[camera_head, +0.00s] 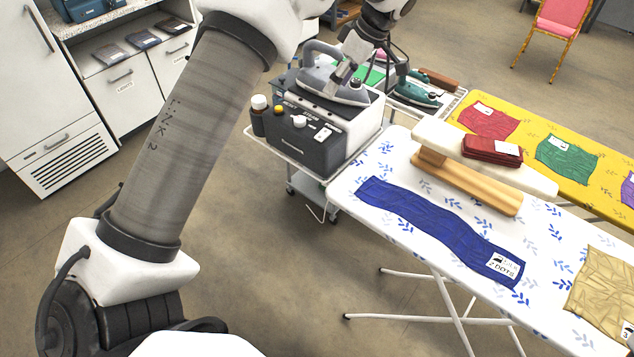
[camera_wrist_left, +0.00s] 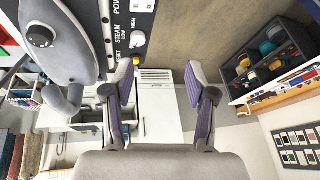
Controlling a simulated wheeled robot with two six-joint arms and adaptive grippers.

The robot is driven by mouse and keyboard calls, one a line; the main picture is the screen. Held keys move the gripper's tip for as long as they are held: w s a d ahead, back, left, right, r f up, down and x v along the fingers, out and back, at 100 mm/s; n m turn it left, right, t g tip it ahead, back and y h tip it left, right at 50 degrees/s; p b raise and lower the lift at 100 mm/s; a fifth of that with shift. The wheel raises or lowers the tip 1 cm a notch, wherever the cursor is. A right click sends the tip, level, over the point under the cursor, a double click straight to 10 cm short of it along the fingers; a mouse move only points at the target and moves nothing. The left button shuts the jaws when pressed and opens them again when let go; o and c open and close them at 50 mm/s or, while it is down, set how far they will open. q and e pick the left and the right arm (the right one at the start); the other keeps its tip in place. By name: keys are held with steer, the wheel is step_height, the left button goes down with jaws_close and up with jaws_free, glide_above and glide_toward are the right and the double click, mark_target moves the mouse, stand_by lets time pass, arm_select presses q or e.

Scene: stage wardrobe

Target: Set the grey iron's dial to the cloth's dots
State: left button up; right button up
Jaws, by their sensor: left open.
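The grey iron (camera_head: 318,76) rests on top of a dark steam station (camera_head: 318,125) on a trolley. In the left wrist view the iron (camera_wrist_left: 62,48) is at the upper left, with a dark round dial (camera_wrist_left: 40,35) on it; its setting is unreadable. My left gripper (camera_head: 348,70) is over the iron in the head view, open and empty in the left wrist view (camera_wrist_left: 158,82). The blue cloth (camera_head: 425,222) lies on the white ironing board; its tag (camera_head: 505,265) appears to read "2 DOTS". My right gripper is out of view.
The station's panel has a white steam knob (camera_wrist_left: 137,39) and a yellow button (camera_wrist_left: 138,59). A teal iron (camera_head: 415,92) is behind right. A tan cloth (camera_head: 603,290) and wooden sleeve board (camera_head: 465,183) are on the ironing board.

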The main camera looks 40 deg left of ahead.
arm_select(q)
steer(key=s+d+f+g+b, duration=0.1)
steer(key=s+f, duration=0.3)
steer(key=f, duration=0.3)
steer(key=s+f+m+g+b, duration=0.1)
steer(key=s+f, duration=0.3)
steer(key=f, duration=0.3)
steer(key=s+d+f+g+h+b, duration=0.1)
steer(key=s+f, duration=0.2)
steer(key=f, duration=0.4)
steer(key=shift+s+d+f+m, duration=0.3)
steer(key=shift+s+m, duration=0.1)
